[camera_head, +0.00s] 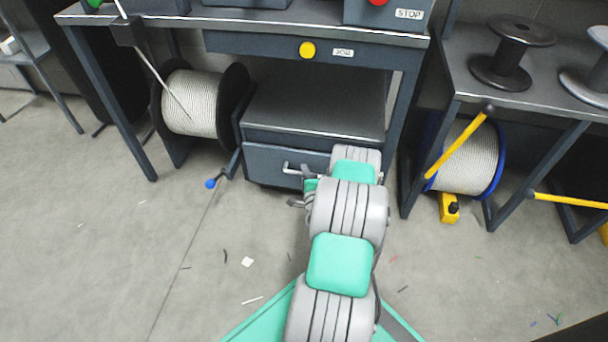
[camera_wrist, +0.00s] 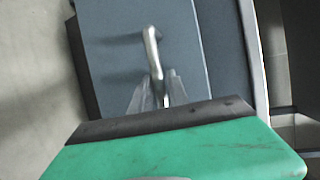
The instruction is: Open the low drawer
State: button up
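The low drawer (camera_head: 262,164) is the dark blue-grey front at the bottom of the cabinet under the middle bench. It looks shut. Its pale bar handle (camera_head: 290,170) shows at the drawer's middle. In the wrist view the drawer front (camera_wrist: 185,50) fills the middle, with the handle (camera_wrist: 152,48) standing out from it. My gripper (camera_wrist: 161,82) is at the near end of the handle, its two grey fingertips close on either side of it. Whether they touch or grip it I cannot tell. In the head view my arm hides part of the drawer's right side and most of my gripper.
A blue-tipped lever (camera_head: 211,184) sticks out left of the drawer. A white cable reel (camera_head: 192,102) stands left of the cabinet and a blue-rimmed reel (camera_head: 488,170) stands right. A yellow bar (camera_head: 457,145) slants out at the right. The floor in front is mostly clear, with small scraps.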

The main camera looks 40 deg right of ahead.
grip_shut()
dwell(0.9)
